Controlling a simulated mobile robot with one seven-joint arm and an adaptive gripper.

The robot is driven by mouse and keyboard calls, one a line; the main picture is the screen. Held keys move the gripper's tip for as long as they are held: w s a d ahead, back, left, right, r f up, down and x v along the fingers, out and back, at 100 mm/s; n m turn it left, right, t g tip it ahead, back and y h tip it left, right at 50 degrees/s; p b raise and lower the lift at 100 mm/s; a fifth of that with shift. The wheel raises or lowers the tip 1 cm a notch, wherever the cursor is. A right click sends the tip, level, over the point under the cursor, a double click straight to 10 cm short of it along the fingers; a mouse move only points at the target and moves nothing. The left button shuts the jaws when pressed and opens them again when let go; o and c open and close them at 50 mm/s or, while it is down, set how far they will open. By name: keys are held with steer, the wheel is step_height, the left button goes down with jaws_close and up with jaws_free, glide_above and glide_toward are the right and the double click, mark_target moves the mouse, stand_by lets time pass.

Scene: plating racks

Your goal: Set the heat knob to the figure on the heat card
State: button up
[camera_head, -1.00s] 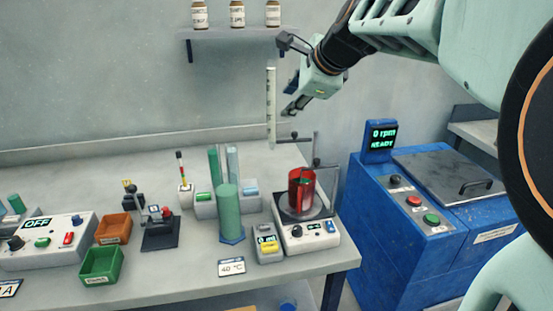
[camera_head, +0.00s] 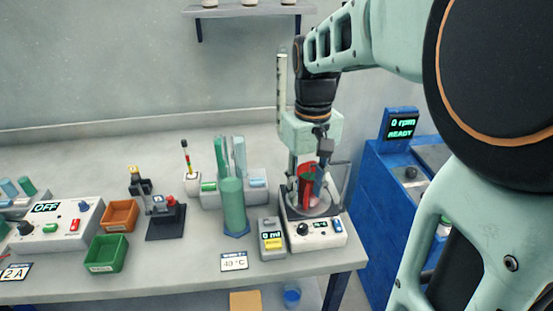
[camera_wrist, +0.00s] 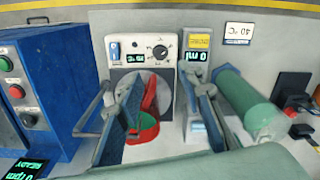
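The heat knob (camera_head: 302,229) is a small black dial on the front of the white hotplate (camera_head: 325,238); it also shows in the wrist view (camera_wrist: 160,51), upside down. Beside it a small green display (camera_wrist: 136,59) is lit, its figure too small to read surely. The heat card (camera_head: 233,261) reads 40 °C and lies on the bench left of the hotplate. My gripper (camera_wrist: 160,80) is open and points down over the hotplate. Its fingers are apart, with the red beaker (camera_wrist: 147,125) seen between them. The knob is beyond the fingertips, untouched.
A green cylinder (camera_head: 232,208) and a 0 ml unit (camera_head: 271,240) stand left of the hotplate. A thin stand rod (camera_wrist: 88,133) is close to my gripper. The blue machine (camera_wrist: 40,85) is beside the bench. Bins and an OFF box (camera_head: 60,232) are farther left.

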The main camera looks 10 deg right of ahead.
mark_target(303, 225)
step_height(303, 225, down, 10)
steer(key=shift+f+b, duration=0.2)
steer(key=shift+b, duration=0.3)
jaws_close()
